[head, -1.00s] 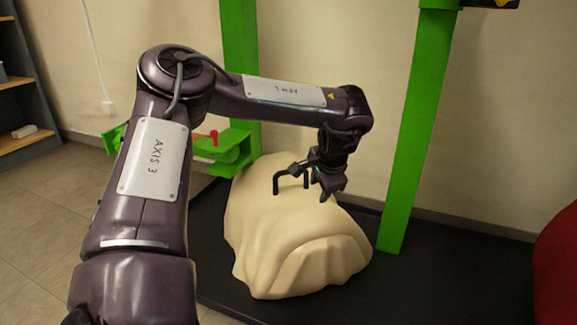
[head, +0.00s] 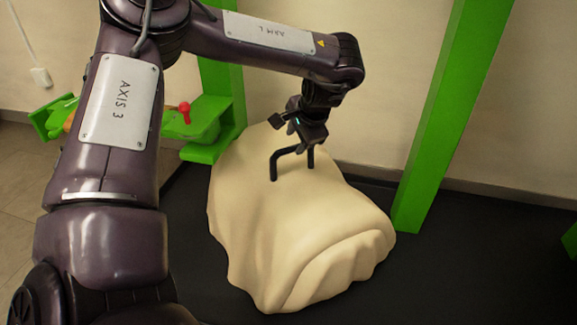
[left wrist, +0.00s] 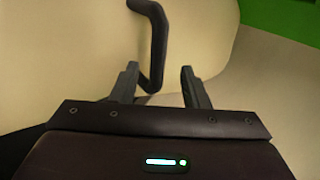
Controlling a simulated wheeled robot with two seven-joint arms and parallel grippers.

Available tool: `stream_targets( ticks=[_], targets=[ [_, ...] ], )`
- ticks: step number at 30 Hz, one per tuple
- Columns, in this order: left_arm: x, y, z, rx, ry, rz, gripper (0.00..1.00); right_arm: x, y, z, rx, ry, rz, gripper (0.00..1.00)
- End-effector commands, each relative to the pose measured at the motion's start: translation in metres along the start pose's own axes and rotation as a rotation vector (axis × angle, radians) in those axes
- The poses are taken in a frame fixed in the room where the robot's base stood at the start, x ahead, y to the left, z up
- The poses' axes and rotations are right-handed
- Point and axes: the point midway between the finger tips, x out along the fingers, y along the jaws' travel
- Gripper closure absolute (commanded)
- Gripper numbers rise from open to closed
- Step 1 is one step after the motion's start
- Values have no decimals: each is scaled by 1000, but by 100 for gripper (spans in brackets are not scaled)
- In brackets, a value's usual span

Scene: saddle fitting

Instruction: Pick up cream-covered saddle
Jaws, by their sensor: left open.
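The cream-covered saddle (head: 290,235) sits on the black floor mat in the head view, with a dark bar handle (head: 290,155) standing up from its top. My left gripper (head: 297,135) is just above and behind the handle, pointing down. In the left wrist view my left gripper (left wrist: 160,90) is open, its two fingers apart. The handle (left wrist: 155,50) shows there close beyond the fingertips, its lower end appearing between the fingers. Whether it touches a finger I cannot tell. The cream cover (left wrist: 60,60) fills much of that view. My right gripper is not in view.
A green post (head: 450,120) stands right of the saddle, and another green post (head: 220,90) behind it on the left. A green bracket with a red knob (head: 184,111) juts out at the left. The black mat (head: 480,260) is clear at the right.

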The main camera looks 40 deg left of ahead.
Motion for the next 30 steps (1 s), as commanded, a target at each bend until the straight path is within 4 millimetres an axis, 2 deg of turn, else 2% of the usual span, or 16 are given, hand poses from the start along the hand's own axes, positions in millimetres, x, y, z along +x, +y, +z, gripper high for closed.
stream_targets(
  ticks=[5, 12, 20, 30],
  targets=[
    [18, 2, 0, -1, 0, 0, 59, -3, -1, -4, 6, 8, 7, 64],
    [54, 4, -1, -4, 1, 0, 59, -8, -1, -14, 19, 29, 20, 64],
    [57, 2, -1, -2, 2, -1, 59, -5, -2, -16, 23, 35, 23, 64],
    [57, 2, -1, -2, 2, -1, 100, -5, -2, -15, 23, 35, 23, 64]
  ],
)
